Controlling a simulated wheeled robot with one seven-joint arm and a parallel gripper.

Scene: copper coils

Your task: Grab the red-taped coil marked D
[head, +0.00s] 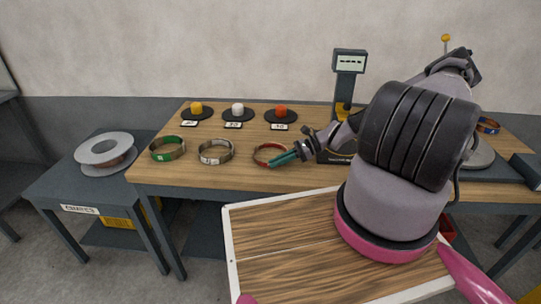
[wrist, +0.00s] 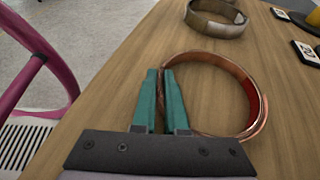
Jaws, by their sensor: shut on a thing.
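The red-taped coil (head: 264,148) is a copper ring lying at the front of the wooden workbench, third in a row of coils. In the wrist view its ring (wrist: 262,100) shows red on the inner side at the right. My gripper (head: 284,159) reaches it from the right in the head view. In the wrist view my gripper's teal fingers (wrist: 162,100) are shut on the near left part of the ring wall. The coil appears to rest on the bench. I cannot read a letter D on it.
A green-taped coil (head: 168,149) and a white-taped coil (head: 215,152) lie to the left. Black discs with yellow, white and red knobs (head: 282,112) stand behind, with cards. A scale display (head: 350,62) rises at the back. A side table holds a spool (head: 104,149).

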